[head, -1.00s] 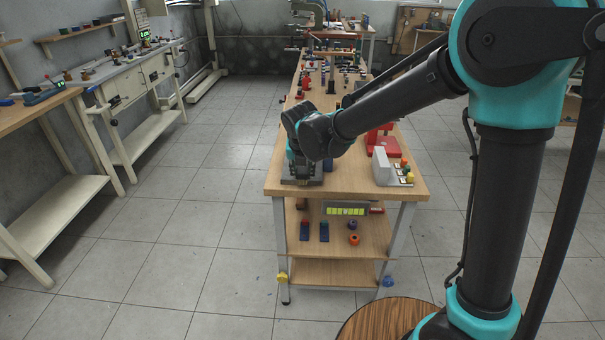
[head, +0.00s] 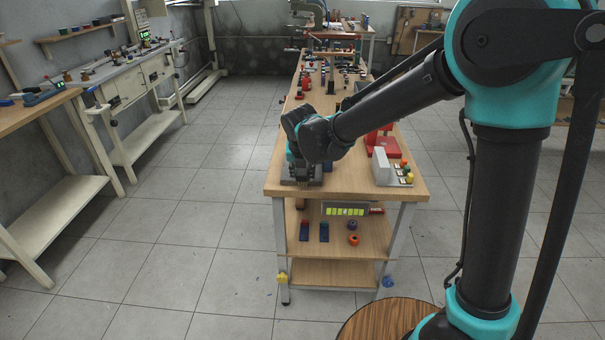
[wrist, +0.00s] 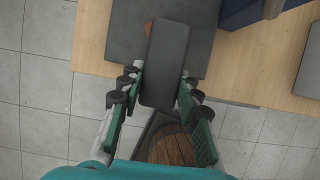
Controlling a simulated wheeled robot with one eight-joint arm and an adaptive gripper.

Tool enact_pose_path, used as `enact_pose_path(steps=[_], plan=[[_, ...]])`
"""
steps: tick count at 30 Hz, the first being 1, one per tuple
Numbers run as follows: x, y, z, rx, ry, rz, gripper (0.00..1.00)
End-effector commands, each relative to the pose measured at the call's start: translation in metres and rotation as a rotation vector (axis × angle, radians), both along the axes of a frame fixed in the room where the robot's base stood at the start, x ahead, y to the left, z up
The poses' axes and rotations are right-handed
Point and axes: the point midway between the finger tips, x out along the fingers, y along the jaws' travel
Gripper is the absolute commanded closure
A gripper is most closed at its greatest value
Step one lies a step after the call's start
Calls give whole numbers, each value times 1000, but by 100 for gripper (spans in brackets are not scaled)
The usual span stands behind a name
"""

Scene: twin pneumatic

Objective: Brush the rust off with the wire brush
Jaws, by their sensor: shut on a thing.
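The wire brush (wrist: 166,55) appears in the wrist view as a long dark grey block; its bristles are hidden beneath it. My gripper (wrist: 158,85) is shut on it, with a green-padded finger on each side. The brush is over a dark grey plate (wrist: 123,42) on the wooden bench top. A small orange-brown rust patch (wrist: 148,27) shows at the brush's upper left edge; the brush may cover more of it. In the head view, my gripper (head: 298,163) is low over the plate at the bench's near left corner. Contact between bristles and plate cannot be seen.
A blue object (wrist: 238,13) stands close right of the plate. A grey box with coloured buttons (head: 392,170) and a red stand (head: 385,142) are on the bench's right side. The bench's near edge (head: 350,196) is close. The floor on the left is clear.

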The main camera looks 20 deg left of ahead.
Motion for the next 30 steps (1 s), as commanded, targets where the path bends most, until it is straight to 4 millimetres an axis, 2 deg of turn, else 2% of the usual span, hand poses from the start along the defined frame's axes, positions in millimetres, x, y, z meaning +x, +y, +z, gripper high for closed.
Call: enact_pose_path(steps=[7,18,30], plan=[[0,-2,-1,0,0,0,92],[4,-15,1,0,0,0,92],[0,1,-1,0,0,1,92]])
